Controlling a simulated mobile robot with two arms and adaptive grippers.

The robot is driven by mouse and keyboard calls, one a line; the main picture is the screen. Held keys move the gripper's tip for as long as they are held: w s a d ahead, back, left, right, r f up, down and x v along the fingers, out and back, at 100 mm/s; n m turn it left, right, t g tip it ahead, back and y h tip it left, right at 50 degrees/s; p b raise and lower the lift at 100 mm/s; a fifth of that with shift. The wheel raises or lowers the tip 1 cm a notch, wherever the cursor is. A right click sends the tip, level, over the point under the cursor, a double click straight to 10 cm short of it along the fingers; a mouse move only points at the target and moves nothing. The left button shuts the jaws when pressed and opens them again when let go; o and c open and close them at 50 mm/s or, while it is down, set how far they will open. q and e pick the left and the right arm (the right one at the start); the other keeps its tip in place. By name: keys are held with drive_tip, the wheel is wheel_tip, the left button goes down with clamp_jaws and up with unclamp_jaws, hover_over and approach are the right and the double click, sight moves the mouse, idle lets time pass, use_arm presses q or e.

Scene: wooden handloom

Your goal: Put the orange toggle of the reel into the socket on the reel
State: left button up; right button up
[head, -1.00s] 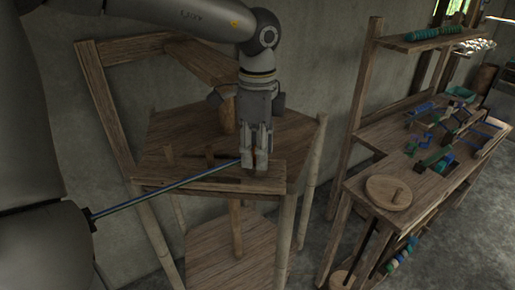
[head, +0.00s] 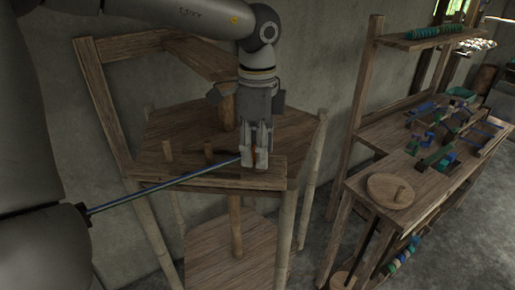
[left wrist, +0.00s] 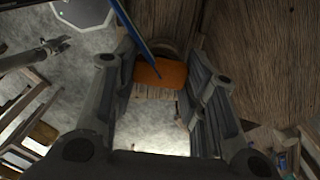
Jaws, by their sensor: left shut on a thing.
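The orange toggle (left wrist: 160,73) is between the two fingers of my left gripper in the left wrist view. In the head view, my left gripper (head: 255,162) is shut on it, and only a sliver of orange shows between the fingers. The gripper is over the front board (head: 205,178) of a wooden stand. A long thin blue cord or rod (head: 165,185) runs from the lower left to the gripper; it also shows in the left wrist view (left wrist: 140,35), ending by the toggle. The socket cannot be made out. My right gripper is not clearly seen.
A workbench (head: 358,187) with a round wooden disc (head: 390,190) and several blue and green pieces stands at the right, with floor between.

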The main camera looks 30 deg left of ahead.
idle(0.3)
use_arm(q)
drive_tip(key=o, duration=0.8)
drive_tip(key=o, duration=0.5)
drive_tip(key=shift+r, duration=0.1)
drive_tip(key=shift+r+p, duration=1.9)
drive_tip(key=shift+r, duration=1.6)
drive_tip(key=shift+f, duration=0.1)
